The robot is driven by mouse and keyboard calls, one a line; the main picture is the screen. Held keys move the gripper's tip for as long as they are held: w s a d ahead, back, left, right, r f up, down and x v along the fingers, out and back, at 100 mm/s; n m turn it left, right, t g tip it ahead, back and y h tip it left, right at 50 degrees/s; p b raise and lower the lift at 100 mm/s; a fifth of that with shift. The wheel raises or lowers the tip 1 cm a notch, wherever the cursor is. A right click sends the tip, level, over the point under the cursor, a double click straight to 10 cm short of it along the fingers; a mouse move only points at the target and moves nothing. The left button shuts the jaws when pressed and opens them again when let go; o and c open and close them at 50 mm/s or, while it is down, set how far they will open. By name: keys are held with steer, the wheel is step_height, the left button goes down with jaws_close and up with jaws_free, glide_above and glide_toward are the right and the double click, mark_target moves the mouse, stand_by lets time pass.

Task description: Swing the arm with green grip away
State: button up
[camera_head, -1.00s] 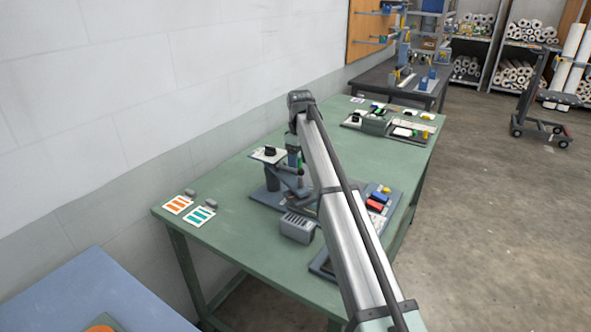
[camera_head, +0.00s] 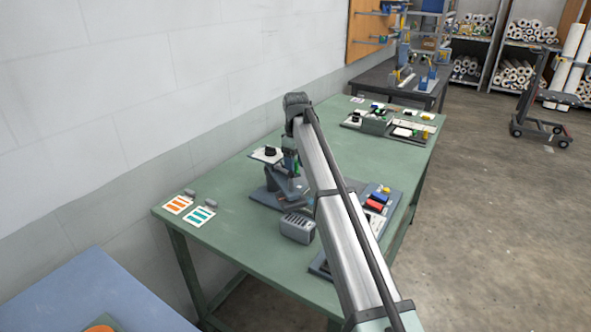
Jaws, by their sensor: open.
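A grey press-like fixture with a dark knob and a pale plate on top (camera_head: 267,154) stands on a dark base plate (camera_head: 266,198) on the green table. Its blue-grey swinging arm (camera_head: 288,187) sits right of its post. A small green spot, which looks like the green grip (camera_head: 299,167), shows at the right end of this part. My gripper (camera_head: 291,166) hangs down beside the green spot, open, partly hidden behind my own silver arm link. I cannot tell whether it touches the grip.
A slotted grey block (camera_head: 298,228) stands in front of the fixture. Red, blue and yellow parts (camera_head: 377,200) lie right of my arm link. Striped cards (camera_head: 177,204) lie at the table's left. Another fixture (camera_head: 374,123) stands at the far end. The table between is clear.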

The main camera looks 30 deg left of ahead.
steer(key=shift+s, duration=0.1)
steer(key=shift+s+a, duration=0.1)
steer(key=shift+s, duration=0.55)
steer(key=shift+s+a, duration=0.15)
steer(key=shift+s, duration=0.5)
steer(key=shift+s+a, duration=0.2)
steer(key=shift+s, duration=0.3)
stand_by(0.4)
